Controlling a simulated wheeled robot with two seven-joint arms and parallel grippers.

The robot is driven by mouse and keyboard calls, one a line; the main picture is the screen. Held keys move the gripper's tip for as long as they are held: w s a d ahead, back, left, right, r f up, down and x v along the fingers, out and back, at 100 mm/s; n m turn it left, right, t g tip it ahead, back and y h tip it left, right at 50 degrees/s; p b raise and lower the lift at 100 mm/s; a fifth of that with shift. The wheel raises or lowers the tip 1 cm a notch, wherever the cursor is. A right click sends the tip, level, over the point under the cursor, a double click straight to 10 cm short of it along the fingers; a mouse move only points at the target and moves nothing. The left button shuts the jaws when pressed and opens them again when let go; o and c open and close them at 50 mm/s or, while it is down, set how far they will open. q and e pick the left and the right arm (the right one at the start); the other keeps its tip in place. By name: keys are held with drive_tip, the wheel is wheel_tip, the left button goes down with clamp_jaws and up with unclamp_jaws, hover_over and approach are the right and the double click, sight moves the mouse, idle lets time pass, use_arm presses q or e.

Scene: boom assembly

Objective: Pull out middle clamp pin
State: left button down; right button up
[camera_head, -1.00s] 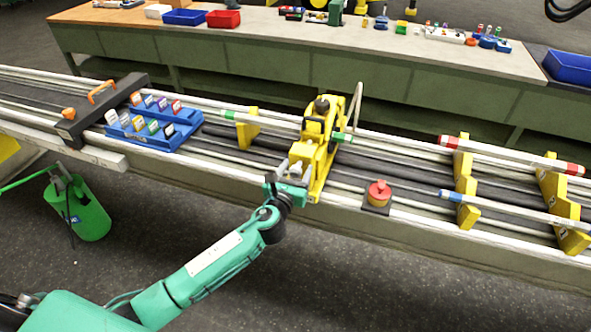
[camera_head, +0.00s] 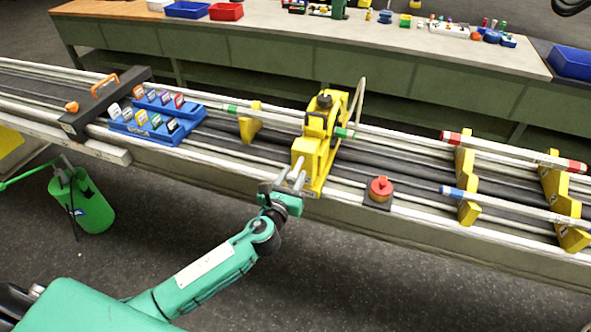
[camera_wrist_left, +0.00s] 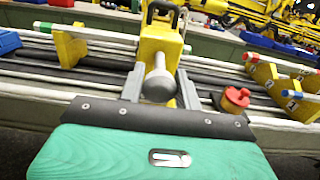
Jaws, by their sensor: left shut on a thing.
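The yellow clamp (camera_head: 318,145) stands upright on the rail bench, and it also shows in the wrist view (camera_wrist_left: 160,44). A grey pin with a rounded end (camera_wrist_left: 158,82) sticks out of the clamp's near face toward me. My left gripper (camera_head: 291,176) is at the clamp's near side. In the wrist view its two grey fingers (camera_wrist_left: 160,88) lie on either side of the pin, and it is shut on the pin. How much of the pin is still inside the clamp is hidden. My right gripper is not in view.
A red-topped button (camera_head: 381,188) sits right of the clamp. Yellow holders (camera_head: 466,188) carry striped rods further right. A blue rack (camera_head: 158,115) and a dark bar with an orange handle (camera_head: 105,98) lie to the left. A green can (camera_head: 85,205) stands on the floor.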

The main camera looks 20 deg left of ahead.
use_arm(q)
drive_tip(key=shift+s+f, duration=0.1)
drive_tip(key=shift+f, duration=0.1)
drive_tip(key=c, duration=1.2)
unclamp_jaws()
drive_tip(key=shift+o, duration=1)
drive_tip(key=shift+s+r, duration=0.1)
drive_tip(key=shift+s, duration=0.25)
drive_tip(key=s+b, duration=0.3)
drive_tip(key=s, duration=1)
drive_tip(key=shift+s+a+b, duration=0.25)
drive_tip(key=shift+b, duration=0.15)
